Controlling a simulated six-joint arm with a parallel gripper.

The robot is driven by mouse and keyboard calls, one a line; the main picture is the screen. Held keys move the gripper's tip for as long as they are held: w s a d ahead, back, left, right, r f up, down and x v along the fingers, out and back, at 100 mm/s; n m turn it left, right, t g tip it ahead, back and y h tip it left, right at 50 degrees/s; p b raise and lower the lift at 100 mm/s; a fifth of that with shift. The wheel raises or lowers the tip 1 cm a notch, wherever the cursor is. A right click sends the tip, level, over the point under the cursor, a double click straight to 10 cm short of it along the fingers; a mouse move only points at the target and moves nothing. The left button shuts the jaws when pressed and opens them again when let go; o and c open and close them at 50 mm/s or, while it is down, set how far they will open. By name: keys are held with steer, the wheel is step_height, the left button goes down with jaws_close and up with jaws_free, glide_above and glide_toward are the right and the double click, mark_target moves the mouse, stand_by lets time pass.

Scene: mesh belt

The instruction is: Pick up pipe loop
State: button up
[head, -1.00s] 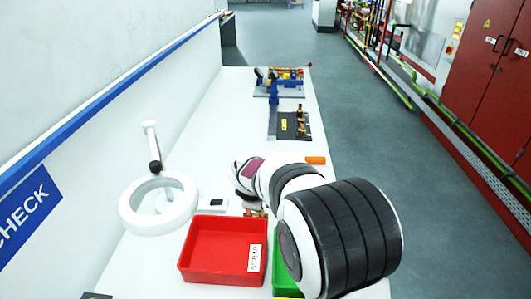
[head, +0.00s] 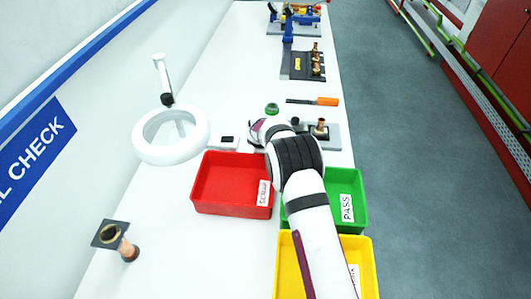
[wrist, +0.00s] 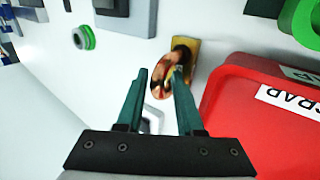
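The pipe loop, a shiny copper curve (wrist: 156,90) with a brass-coloured plate (wrist: 190,46) at its far end, shows in the wrist view just past and between my fingertips. My gripper (wrist: 160,78) is open, with its two teal fingers apart. The right finger covers part of the loop, and I cannot tell whether they touch. In the head view my arm hides the loop and the fingers.
A red scrap bin (head: 230,205) stands close to the gripper; it also shows in the wrist view (wrist: 225,120). Green (head: 355,187) and yellow (head: 368,254) bins stand nearby. A magnifier lamp (head: 150,157) is at left. A flanged copper fitting (head: 128,250) stands front left.

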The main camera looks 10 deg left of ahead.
jaws_close()
stand_by(1.4)
